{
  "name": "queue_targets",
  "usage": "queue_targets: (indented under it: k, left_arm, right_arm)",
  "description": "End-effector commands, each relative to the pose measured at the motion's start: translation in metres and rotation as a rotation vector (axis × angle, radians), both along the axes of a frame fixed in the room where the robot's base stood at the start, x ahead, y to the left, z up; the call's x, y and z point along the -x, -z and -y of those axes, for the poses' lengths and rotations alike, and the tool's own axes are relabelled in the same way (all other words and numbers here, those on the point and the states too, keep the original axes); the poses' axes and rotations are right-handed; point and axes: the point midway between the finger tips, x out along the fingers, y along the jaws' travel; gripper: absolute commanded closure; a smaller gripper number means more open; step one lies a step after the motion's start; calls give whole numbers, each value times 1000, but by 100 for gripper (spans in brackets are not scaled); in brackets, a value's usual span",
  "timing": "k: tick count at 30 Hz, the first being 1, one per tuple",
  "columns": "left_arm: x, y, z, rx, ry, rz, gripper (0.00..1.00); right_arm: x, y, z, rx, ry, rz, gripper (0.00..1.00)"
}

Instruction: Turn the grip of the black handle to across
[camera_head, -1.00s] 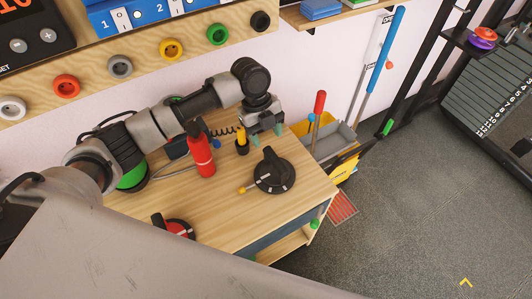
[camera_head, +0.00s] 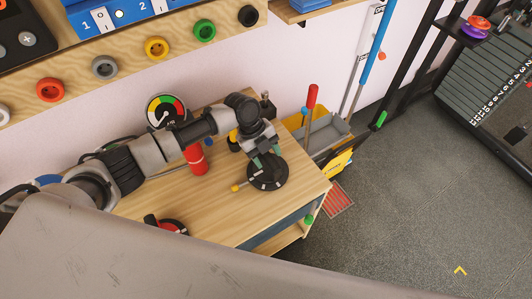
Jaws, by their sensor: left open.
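The black handle (camera_head: 268,178) is a dark round knob with a raised grip, on the right part of the wooden bench top. A thin rod with a yellow end sticks out to its left. My left gripper (camera_head: 265,159) is open over the far side of the handle, its greenish fingertips pointing down at the grip. The gripper hides part of the grip, and I cannot tell whether the fingers touch it. My right gripper is not in view.
A red-and-black knob (camera_head: 168,226) is at the bench's near left. A yellow cleaning bucket (camera_head: 337,160) stands right of the bench (camera_head: 225,222). Open floor lies further right.

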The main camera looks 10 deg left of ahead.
Motion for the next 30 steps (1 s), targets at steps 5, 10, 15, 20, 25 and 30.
queue_targets:
  k: [5, 10, 15, 20, 25, 30]
  left_arm:
    - [0, 0, 0, 0, 0, 0, 45]
    - [0, 0, 0, -1, 0, 1, 64]
    - [0, 0, 0, -1, 0, 1, 90]
    - [0, 0, 0, -1, -4, 0, 94]
    - [0, -1, 0, -1, -40, 1, 94]
    - [1, -3, 0, 0, -127, 0, 94]
  right_arm:
    - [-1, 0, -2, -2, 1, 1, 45]
    - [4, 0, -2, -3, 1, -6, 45]
    - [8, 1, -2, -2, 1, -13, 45]
    - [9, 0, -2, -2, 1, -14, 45]
    - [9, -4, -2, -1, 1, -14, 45]
    - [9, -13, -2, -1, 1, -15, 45]
